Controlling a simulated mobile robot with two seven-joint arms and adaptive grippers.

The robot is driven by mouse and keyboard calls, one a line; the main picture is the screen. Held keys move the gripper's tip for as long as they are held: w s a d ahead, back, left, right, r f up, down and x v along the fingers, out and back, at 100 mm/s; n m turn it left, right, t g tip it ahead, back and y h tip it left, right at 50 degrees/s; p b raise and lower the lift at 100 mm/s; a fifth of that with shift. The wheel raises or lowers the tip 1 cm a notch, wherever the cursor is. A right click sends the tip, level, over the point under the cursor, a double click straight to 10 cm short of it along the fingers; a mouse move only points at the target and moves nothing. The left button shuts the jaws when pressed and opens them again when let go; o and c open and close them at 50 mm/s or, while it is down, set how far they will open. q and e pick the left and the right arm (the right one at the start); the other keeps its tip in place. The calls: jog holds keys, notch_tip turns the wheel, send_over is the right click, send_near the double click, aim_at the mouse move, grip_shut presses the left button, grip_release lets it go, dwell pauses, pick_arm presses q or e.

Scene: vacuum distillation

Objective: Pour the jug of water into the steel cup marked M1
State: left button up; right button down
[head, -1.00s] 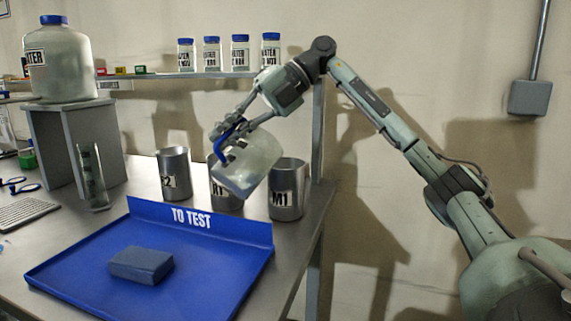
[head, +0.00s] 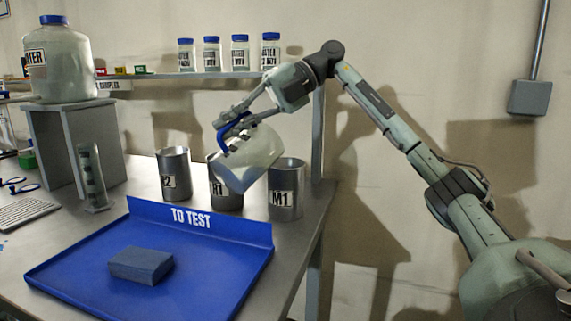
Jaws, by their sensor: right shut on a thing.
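The clear jug (head: 252,162) with a blue handle is tilted in the air in front of the cup marked R1. Some liquid shows in its lower part. My right gripper (head: 236,124) is shut on the jug at its blue handle. The steel cup marked M1 (head: 286,190) stands upright on the bench, just right of the jug. The jug hides part of the R1 cup (head: 226,196). No stream of water can be seen. My left gripper is not in view.
A third steel cup (head: 174,176) stands left of R1. A blue TO TEST tray (head: 210,270) with a blue-grey block (head: 141,264) lies in front. A glass cylinder (head: 93,178) and a large water bottle (head: 56,62) are left. Labelled bottles (head: 211,54) line the shelf.

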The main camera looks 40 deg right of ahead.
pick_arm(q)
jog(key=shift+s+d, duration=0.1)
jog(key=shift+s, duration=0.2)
pick_arm(e)
jog(key=shift+d+r+y, duration=0.4)
jog(key=shift+d+r, duration=0.05)
jog(key=shift+r, duration=0.05)
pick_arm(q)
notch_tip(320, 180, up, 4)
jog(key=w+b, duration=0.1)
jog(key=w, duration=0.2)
pick_arm(e)
jog(key=shift+d+r+y, duration=0.35)
jog(key=shift+y, duration=0.05)
jog(key=shift+d+r+m, duration=0.15)
jog(key=shift+m, duration=0.15)
jog(key=shift+d+r+y+p, duration=0.2)
jog(key=shift+d+r+y, duration=0.1)
jog(key=shift+d, duration=0.3)
jog(key=shift+d+r+y+p, duration=0.15)
jog(key=shift+d+y, duration=0.15)
jog(key=shift+d, duration=0.3)
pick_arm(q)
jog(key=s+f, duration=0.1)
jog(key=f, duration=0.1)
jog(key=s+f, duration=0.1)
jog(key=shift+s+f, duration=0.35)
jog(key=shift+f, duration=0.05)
pick_arm(e)
jog(key=shift+d, duration=0.1)
